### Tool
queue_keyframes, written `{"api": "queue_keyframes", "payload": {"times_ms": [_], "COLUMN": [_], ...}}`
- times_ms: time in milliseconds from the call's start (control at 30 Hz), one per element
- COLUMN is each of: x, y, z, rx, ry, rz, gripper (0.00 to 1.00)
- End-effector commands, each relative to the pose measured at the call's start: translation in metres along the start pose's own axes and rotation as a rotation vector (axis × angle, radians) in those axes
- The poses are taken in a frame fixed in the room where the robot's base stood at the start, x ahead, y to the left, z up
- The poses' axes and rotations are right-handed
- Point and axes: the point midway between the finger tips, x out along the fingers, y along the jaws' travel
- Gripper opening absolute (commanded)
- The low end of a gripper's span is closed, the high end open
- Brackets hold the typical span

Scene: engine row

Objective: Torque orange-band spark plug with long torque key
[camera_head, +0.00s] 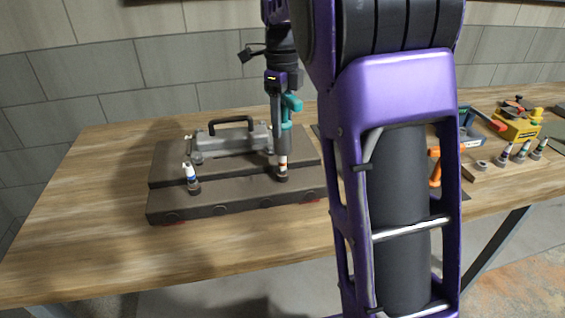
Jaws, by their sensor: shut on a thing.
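An orange-band spark plug (283,163) stands upright in the right hole of the dark engine block (236,193). My gripper (284,93) is above it, pointing down, shut on a torque key (284,135) with a teal handle part and a grey shaft. The key is upright, and its lower end is at the top of the orange-band plug. Whether it is seated over the plug is too small to tell. A blue-band spark plug (191,175) stands in the left hole. My fingertips are small and partly hidden by the key.
A grey cover with a black handle (231,124) sits on the block behind the plugs. At the right, a wooden rack (492,170) holds several plugs. An orange tool (434,166) and a yellow box (516,126) are nearby. The table's left side (85,220) is clear. My arm hides the middle.

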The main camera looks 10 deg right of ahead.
Motion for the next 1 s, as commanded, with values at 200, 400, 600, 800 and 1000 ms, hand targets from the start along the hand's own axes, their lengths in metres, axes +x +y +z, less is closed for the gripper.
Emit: {"api": "queue_keyframes", "payload": {"times_ms": [200,400,600,800,1000], "x": [-0.022,-0.041,-0.05,-0.05,-0.05], "y": [0.0,-0.001,0.0,0.0,0.0], "z": [0.0,0.0,0.0,0.0,0.0], "rx": [0.0,-0.001,0.0,0.0,0.0], "ry": [-0.003,-0.003,-0.003,-0.002,-0.002], "rz": [-0.004,-0.004,-0.003,-0.002,-0.002], "gripper": [0.0,0.0,0.0,0.0,0.0]}}
